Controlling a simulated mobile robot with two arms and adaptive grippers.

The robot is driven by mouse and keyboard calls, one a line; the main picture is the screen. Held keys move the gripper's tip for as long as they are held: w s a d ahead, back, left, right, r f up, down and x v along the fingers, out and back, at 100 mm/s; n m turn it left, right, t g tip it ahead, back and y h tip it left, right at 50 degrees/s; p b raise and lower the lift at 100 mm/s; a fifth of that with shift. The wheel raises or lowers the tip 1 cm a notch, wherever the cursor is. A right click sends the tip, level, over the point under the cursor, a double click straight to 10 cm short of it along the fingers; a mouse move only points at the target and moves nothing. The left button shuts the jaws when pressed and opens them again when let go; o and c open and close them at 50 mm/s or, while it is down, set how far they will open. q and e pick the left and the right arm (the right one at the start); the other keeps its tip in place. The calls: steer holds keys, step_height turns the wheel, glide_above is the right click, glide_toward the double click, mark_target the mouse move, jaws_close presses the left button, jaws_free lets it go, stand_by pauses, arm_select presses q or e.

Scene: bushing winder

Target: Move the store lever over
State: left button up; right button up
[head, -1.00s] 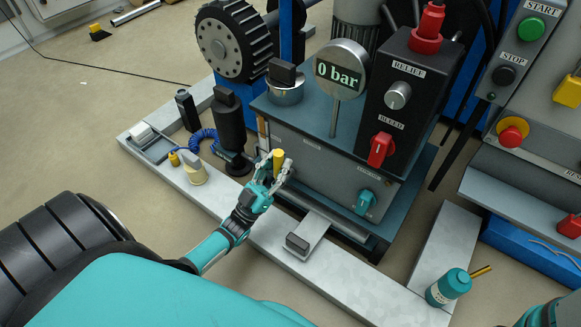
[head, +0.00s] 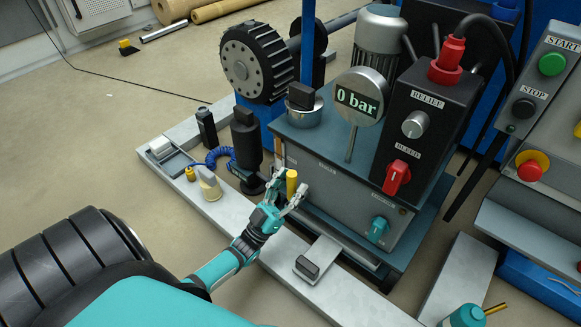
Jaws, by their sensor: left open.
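A yellow cylindrical handle (head: 291,181) stands upright at the left front corner of the grey hydraulic unit (head: 330,192). It seems to be the store lever, but I cannot read a label for it. My left gripper (head: 289,193) is open, with its fingers at the handle. One finger shows on each side of it in the picture; I cannot tell whether they touch it. The handle's lower part is hidden by the gripper.
The unit also carries a teal knob (head: 379,229), a red bleed lever (head: 397,178), a relief knob (head: 414,124) and a gauge (head: 358,97) reading 0 bar. A black pedal (head: 306,267) sits in front. A dark cylinder (head: 246,143) stands close left of the gripper.

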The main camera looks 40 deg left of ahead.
arm_select(q)
steer(key=v, duration=1.2)
stand_by(0.4)
